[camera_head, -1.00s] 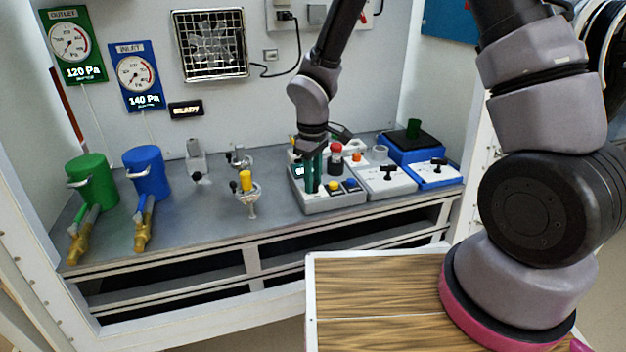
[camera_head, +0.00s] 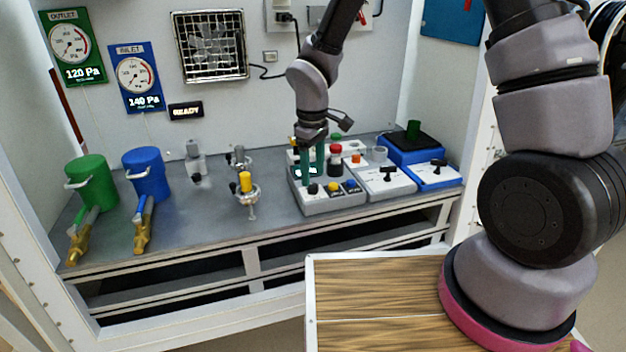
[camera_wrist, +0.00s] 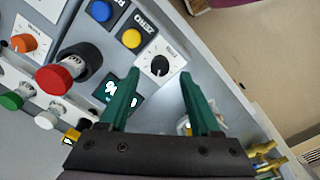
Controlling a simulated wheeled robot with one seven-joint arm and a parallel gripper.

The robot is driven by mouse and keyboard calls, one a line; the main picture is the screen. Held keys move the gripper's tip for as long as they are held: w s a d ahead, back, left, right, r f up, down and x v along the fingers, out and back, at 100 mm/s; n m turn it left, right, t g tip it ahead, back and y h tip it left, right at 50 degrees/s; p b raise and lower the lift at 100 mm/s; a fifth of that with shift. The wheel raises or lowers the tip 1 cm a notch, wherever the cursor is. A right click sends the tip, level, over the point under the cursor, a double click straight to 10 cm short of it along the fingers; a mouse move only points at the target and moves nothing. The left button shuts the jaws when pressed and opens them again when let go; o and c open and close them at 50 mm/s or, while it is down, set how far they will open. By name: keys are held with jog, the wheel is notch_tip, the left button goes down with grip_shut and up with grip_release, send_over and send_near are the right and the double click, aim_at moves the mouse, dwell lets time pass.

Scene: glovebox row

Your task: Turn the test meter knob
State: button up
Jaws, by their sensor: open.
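The test meter (camera_head: 335,203) is a grey box with a small display, a yellow button, a blue button and a small black knob (camera_head: 313,188) at its front left. In the wrist view the black knob (camera_wrist: 160,66) sits on a white square plate beside the yellow ZERO button (camera_wrist: 132,38). My gripper (camera_head: 312,181) is over the meter, with green fingers pointing down. In the wrist view my gripper (camera_wrist: 159,74) is open, and the knob shows between and just beyond the fingertips. The fingers hold nothing. One finger partly covers the meter display (camera_wrist: 122,90).
A red-topped black button (camera_head: 335,160) stands close behind the meter. To the right are a white box with a black knob (camera_head: 388,174) and a blue-edged box (camera_head: 434,173). A yellow-topped valve (camera_head: 246,183) stands to the left, with bare bench between.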

aim_at(313, 185)
notch_tip(313, 185, up, 8)
jog(key=shift+f, duration=0.2)
jog(key=s+d+r+m+t, duration=0.25)
jog(key=d+r+m, duration=0.45)
jog(key=d+r, duration=0.7)
jog(key=s+d+r+m+t+y, duration=0.2)
jog(key=s+d+r+m+t, duration=0.2)
jog(key=s+d+r+m, duration=0.4)
jog(key=shift+v, duration=1.15)
